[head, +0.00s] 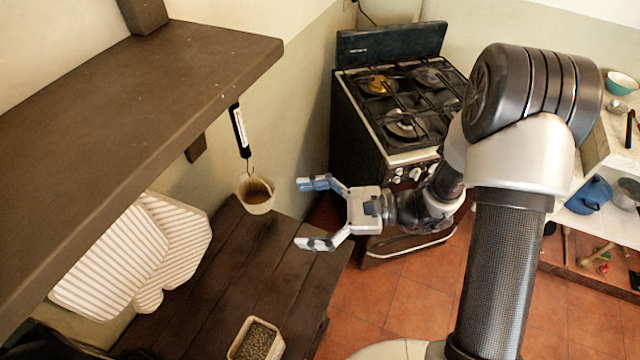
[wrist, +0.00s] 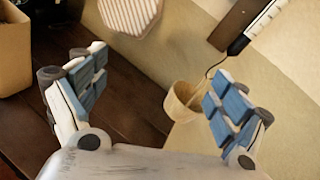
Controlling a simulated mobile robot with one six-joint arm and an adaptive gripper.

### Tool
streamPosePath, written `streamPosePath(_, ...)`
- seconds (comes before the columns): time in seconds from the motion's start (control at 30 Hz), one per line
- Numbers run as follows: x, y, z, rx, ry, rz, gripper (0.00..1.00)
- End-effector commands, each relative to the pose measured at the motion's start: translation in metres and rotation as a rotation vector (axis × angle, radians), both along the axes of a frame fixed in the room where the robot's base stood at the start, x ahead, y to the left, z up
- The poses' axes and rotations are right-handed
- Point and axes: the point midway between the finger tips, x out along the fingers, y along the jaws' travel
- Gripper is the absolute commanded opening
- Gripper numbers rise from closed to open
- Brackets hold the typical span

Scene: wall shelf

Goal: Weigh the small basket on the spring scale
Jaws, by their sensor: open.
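The spring scale (head: 239,131), a white and black tube, hangs below the front edge of the wall shelf. Its hook reaches down to the small cream basket (head: 257,197), which appears to hang from it above the dark bench. In the wrist view the basket (wrist: 181,104) sits beyond the right finger, partly hidden by it, with the scale (wrist: 244,32) and its thin hook above. My gripper (head: 315,213) is open and empty, to the right of the basket and apart from it. Its spread fingers also show in the wrist view (wrist: 155,85).
The dark wall shelf (head: 120,120) overhangs at left. A cream container of small grains (head: 256,342) stands on the bench (head: 240,265). Striped cloths (head: 125,255) hang at left. A stove (head: 400,115) stands behind my arm. The bench around the basket is clear.

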Motion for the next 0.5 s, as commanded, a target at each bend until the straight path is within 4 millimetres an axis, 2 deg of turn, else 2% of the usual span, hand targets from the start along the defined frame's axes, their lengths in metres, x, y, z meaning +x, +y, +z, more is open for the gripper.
streamPosePath(0.03,0.012,-0.002,-0.022,0.046,0.062,-0.073,0.91)
streamPosePath(0.2,0.044,-0.015,-0.073,0.147,0.180,-0.277,0.91)
streamPosePath(0.33,0.055,-0.022,-0.096,0.179,0.223,-0.365,0.91)
streamPosePath(0.5,0.062,-0.018,-0.105,0.188,0.236,-0.396,0.91)
